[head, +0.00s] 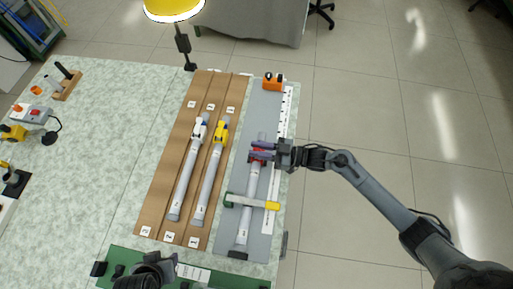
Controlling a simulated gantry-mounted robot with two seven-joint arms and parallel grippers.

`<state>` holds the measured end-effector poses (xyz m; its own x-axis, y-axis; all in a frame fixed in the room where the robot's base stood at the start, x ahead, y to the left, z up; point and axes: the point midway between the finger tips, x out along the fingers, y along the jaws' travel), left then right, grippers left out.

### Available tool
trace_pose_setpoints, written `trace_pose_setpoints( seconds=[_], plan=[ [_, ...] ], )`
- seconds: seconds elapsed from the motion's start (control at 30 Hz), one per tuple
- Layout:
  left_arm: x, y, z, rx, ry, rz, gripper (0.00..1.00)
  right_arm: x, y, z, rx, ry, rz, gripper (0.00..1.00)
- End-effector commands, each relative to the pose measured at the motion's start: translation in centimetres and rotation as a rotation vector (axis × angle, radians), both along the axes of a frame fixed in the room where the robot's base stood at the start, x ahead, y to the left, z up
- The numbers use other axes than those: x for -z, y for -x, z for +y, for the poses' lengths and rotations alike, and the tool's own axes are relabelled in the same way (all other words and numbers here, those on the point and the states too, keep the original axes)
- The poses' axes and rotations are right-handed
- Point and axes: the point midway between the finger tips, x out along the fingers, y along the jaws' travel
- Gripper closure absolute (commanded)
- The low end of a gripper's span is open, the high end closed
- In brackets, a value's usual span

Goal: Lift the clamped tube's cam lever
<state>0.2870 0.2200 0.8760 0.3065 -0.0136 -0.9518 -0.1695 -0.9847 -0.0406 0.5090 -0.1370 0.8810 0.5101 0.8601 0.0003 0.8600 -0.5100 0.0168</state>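The clamped tube (246,219) is grey and lies lengthwise on a grey plate (231,236). A bar clamp (248,202) with a green end and a yellow end crosses over it. A red collar (257,161), apparently with the cam lever, sits on the tube's upper part, partly hidden by my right gripper. My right gripper (262,150) reaches in from the right. Its two fingers lie across the red part, slightly apart with red between them; whether they grip it is unclear. My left gripper (150,272) is at the bottom edge, dark and cut off, its fingers unclear.
Two more tubes, one with a white collar (200,131) and one with a yellow collar (221,133), lie in a brown grooved board (154,201) to the left. An orange block (273,82) stands at the plate's far end. A yellow lamp (174,8) overhangs the back. The table's left-middle is clear.

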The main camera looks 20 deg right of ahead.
Motion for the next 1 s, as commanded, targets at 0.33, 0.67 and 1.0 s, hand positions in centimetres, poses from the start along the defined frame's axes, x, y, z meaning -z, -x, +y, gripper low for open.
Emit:
trace_pose_setpoints(
  seconds=[0.33, 0.67, 1.0],
  plan=[
    [-0.4, 0.0, -0.3, -0.007, 0.011, 0.001, 0.57, 0.1, 3.0, -4.9, -0.001, 0.003, 0.002, 0.77],
    [-0.5, 0.0, -0.3, -0.008, 0.013, 0.001, 0.57, 0.0, 4.9, -8.1, -0.002, 0.001, 0.001, 0.77],
    [-0.5, 0.0, -0.1, -0.002, 0.004, 0.001, 0.57, 0.0, 5.1, -8.5, -0.002, 0.000, -0.001, 0.77]
  ],
)
